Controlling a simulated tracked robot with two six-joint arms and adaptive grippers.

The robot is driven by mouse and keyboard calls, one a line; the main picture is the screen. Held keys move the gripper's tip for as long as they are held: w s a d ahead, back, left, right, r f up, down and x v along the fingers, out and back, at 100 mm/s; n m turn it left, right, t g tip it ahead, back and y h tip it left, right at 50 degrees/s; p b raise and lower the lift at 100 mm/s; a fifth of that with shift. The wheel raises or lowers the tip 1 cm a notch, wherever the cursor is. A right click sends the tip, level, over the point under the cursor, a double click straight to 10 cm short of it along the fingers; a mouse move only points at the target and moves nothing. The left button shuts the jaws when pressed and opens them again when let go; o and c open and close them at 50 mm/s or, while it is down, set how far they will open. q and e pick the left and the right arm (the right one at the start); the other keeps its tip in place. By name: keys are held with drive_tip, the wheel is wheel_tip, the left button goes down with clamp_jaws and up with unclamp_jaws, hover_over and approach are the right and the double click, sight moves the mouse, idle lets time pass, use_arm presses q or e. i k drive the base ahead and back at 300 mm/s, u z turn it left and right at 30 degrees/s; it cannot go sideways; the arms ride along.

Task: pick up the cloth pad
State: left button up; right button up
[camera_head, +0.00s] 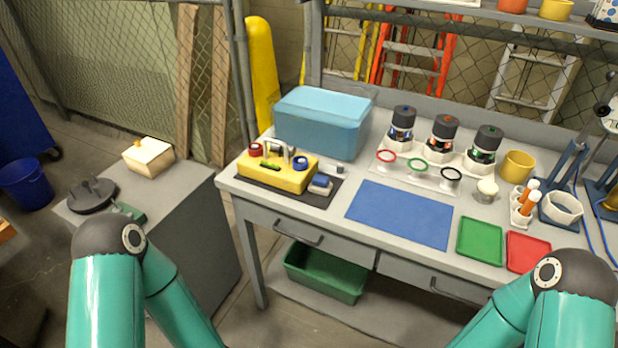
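A small blue-and-white block (320,184) lies at the right end of a dark mat (318,200), near the front left of the workbench. It may be the cloth pad, but it is too small to tell its material. A yellow tool block (285,180) stands just left of it on the same mat. A larger flat blue mat (400,213) lies flat on the bench to the right. My two teal arms show at the bottom left and bottom right. Both grippers are below the picture, so neither is seen.
A light-blue box (322,121) stands behind the yellow block. Green (480,241) and red (528,252) trays lie at the front right. Capped canisters (444,139) stand at the back. A grey cabinet (180,225) stands left, with a gap before the bench. A green bin (326,271) sits below.

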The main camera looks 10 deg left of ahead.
sight(319, 184)
drive_tip(key=u, duration=0.85)
drive_tip(key=i, duration=0.15)
drive_tip(key=z, duration=3.1)
drive_tip(key=k, duration=1.2)
drive_tip(key=u, duration=0.75)
drive_tip(key=i, duration=1.1)
drive_tip(key=u, duration=0.45)
